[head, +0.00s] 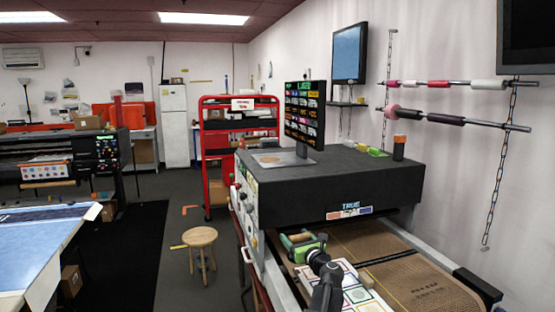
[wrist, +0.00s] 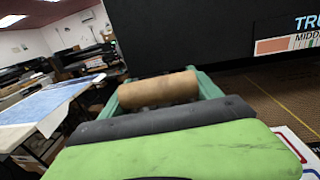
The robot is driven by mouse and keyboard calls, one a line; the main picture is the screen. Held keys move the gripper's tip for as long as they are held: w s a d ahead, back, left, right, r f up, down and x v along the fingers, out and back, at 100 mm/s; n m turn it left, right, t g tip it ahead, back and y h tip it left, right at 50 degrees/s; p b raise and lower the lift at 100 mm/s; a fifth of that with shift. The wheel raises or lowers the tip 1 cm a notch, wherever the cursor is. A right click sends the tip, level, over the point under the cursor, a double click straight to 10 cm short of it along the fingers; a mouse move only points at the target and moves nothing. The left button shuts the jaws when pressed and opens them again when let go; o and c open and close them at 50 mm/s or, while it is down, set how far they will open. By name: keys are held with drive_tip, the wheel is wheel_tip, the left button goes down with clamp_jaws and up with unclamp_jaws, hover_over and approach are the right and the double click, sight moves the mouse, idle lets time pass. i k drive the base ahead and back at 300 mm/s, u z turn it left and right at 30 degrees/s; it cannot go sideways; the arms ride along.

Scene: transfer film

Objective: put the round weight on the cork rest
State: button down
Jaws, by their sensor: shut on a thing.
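My gripper (head: 311,251) is low at the front of the black machine, above its brown bed. The tan roller (wrist: 158,90) sits between green side arms. I cannot make out a separate round weight or tell which surface is the cork rest.
A white sheet with coloured squares (head: 362,297) lies beside my arm on the brown bed (head: 425,288). The black machine (head: 345,183) rises close behind, with a screen and small items on top. A wooden stool (head: 200,237) stands on the floor at left.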

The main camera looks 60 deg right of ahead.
sight(269, 160)
drive_tip(key=z, duration=0.75)
drive_tip(key=i, duration=0.9)
drive_tip(key=z, duration=0.5)
